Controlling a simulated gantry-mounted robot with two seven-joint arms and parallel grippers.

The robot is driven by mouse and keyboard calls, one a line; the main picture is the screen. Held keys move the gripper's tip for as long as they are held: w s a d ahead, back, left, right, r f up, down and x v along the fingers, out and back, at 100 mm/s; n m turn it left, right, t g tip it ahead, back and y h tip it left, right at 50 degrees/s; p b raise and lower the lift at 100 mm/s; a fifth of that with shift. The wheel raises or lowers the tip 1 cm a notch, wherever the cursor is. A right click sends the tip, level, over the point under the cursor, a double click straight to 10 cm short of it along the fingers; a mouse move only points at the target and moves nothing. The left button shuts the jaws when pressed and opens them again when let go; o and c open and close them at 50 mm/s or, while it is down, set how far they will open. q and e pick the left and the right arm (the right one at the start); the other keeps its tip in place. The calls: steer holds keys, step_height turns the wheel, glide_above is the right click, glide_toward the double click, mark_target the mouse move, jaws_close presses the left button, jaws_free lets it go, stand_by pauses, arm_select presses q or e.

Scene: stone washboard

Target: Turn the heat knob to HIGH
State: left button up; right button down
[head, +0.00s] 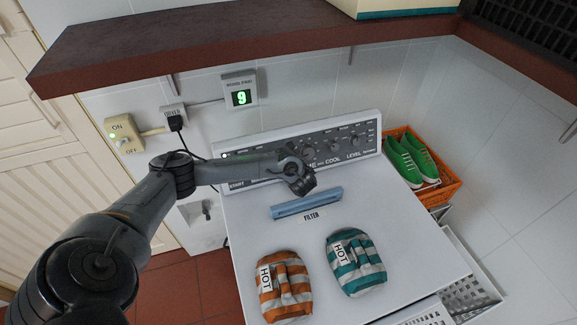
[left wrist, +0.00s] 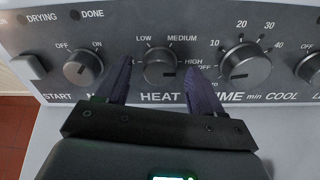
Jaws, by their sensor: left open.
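The heat knob (left wrist: 160,67) is a dark grey round knob on the dryer's control panel in the left wrist view, with LOW, MEDIUM and HIGH printed around it. HIGH stands at its right. I cannot clearly tell which mark its pointer faces. My left gripper (left wrist: 159,64) is open, one dark finger on each side of the knob. Whether the fingers touch it is not clear. In the head view my left arm reaches across to the panel (head: 365,145), and its wrist hides the heat knob and the fingertips. My right gripper is not in view.
The time knob (left wrist: 245,64) is close right of the right finger; an OFF/ON knob (left wrist: 83,69) is left. A shelf (head: 200,50) overhangs the dryer. Two striped HOT bags (head: 285,290) (head: 356,262) and a blue filter handle (head: 306,203) are on the dryer top.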

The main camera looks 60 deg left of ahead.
arm_select(q)
steer(key=p+v, duration=0.3)
steer(key=v, duration=0.6)
steer(key=shift+d, duration=0.3)
steer(key=shift+s+r, duration=0.1)
steer(key=shift+r, duration=0.1)
